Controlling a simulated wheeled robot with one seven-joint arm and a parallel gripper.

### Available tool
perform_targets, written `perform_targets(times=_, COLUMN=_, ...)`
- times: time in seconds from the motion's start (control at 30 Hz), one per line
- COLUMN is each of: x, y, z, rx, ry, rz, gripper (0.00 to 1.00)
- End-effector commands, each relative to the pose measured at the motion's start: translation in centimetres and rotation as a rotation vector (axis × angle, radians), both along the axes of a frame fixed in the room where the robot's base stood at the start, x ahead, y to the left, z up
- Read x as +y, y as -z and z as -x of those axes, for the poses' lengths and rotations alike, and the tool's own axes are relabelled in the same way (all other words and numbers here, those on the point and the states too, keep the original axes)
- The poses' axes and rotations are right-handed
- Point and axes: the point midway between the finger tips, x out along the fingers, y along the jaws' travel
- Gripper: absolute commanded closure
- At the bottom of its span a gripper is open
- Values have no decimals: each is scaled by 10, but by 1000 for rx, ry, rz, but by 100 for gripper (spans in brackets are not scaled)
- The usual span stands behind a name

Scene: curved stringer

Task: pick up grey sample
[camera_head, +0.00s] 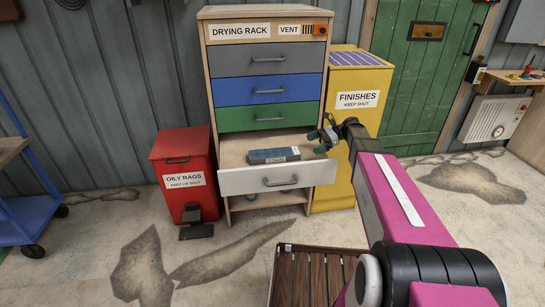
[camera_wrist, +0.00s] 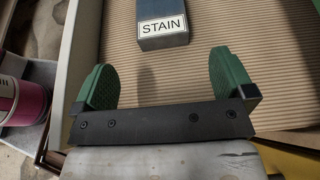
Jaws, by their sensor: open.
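A dark grey-blue block with a white STAIN label (camera_head: 274,155) lies in the open white-fronted drawer (camera_head: 262,182) of the drying rack; I take it for the grey sample. In the wrist view the block (camera_wrist: 163,16) is at the top, beyond my fingertips, with its far end cut off by the frame. My gripper (camera_head: 322,141) is over the right side of the drawer, to the right of the block and apart from it. Its green finger pads stand wide apart with nothing between them in the wrist view (camera_wrist: 165,85).
The drawer has a ribbed tan floor (camera_wrist: 270,65). Shut green (camera_head: 268,116), blue (camera_head: 267,90) and grey (camera_head: 266,60) drawers are above it. A yellow finishes cabinet (camera_head: 358,95) stands close on the right, a red oily-rags bin (camera_head: 184,168) on the left. A slatted wooden surface (camera_head: 310,275) is in front.

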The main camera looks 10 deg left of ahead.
Motion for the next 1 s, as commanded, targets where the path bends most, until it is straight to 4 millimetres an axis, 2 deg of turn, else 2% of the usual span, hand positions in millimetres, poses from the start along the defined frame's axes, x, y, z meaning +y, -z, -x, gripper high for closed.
perform_targets(times=0.1, x=17, y=7, z=6, rx=1, ry=-2, rz=-1, gripper=0)
perform_targets(times=0.37, x=32, y=14, z=9, rx=0, ry=-1, rz=0, gripper=0)
perform_targets(times=0.67, x=68, y=30, z=18, rx=0, ry=-1, rz=1, gripper=0)
perform_targets(times=0.93, x=72, y=32, z=18, rx=0, ry=0, rz=1, gripper=0)
perform_targets(times=0.97, x=72, y=32, z=18, rx=0, ry=0, rz=1, gripper=6)
perform_targets(times=1.0, x=72, y=32, z=18, rx=0, ry=0, rz=1, gripper=20)
